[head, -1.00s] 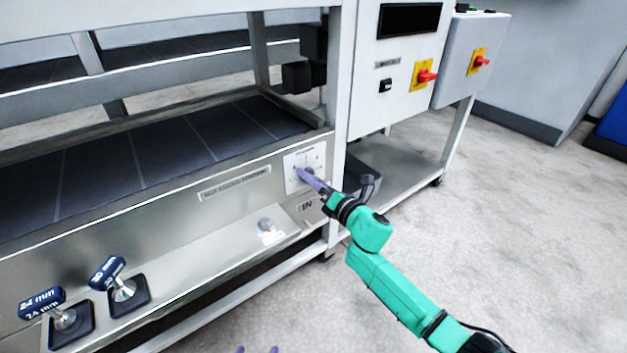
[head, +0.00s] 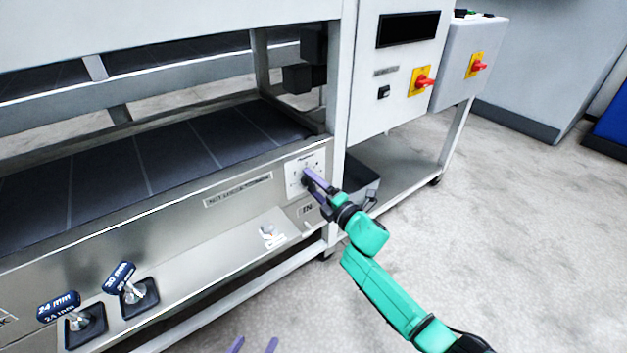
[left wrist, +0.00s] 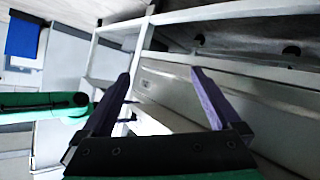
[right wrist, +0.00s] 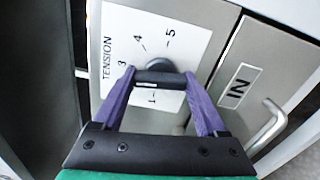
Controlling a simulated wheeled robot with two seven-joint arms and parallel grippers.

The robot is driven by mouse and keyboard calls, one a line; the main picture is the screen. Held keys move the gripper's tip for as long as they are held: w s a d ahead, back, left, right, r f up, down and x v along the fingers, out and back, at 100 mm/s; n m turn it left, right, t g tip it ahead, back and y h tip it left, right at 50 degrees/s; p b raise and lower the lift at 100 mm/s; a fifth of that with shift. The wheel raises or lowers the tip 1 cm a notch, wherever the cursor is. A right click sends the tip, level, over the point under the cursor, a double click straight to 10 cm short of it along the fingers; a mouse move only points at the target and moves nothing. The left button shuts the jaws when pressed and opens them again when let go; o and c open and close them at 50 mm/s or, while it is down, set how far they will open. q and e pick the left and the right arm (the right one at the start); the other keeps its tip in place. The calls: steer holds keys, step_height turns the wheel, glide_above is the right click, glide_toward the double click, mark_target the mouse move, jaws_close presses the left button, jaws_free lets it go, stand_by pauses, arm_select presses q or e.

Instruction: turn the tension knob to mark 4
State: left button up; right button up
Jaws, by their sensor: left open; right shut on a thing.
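The tension knob (right wrist: 160,77) is black, with a bar-shaped grip on a round base, on a white dial plate (right wrist: 190,45) marked TENSION. Marks 1, 3, 4 and 5 are readable; mark 2 is hidden, apparently behind a finger. I cannot tell surely which mark the knob points at. My right gripper (right wrist: 158,82) is shut on the knob, with one purple finger at each end of the bar. In the head view, the right gripper (head: 313,182) covers part of the plate (head: 300,163). My left gripper (head: 254,345) is open and empty at the bottom edge.
Below the dial is an IN label (right wrist: 238,86) by a metal handle (right wrist: 268,125). A ledge carries two blue-tagged pieces, 24 mm (head: 60,305) and 20 mm (head: 119,276). A control box with a red switch (head: 424,82) stands right. Floor at the right is clear.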

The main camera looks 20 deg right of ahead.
steer(key=m+p, duration=0.1)
steer(key=m, duration=0.2)
steer(key=shift+r+p, duration=0.1)
steer(key=shift+p, duration=0.25)
steer(key=shift+m, duration=0.4)
steer(key=m+p, duration=0.3)
steer(key=m, duration=0.2)
arm_select(q)
steer(key=s+a+r+m+g+y+p, duration=0.1)
steer(key=a+r+g+y, duration=0.2)
steer(key=a+r+g, duration=0.2)
steer(key=shift+s+a+r+g, duration=0.3)
steer(key=shift+a+r+g, duration=0.15)
steer(key=shift+a, duration=0.9)
arm_select(e)
steer(key=shift+m, duration=1)
steer(key=shift+f, duration=0.2)
steer(key=o, duration=1.3)
steer(key=shift+s+d+r, duration=0.1)
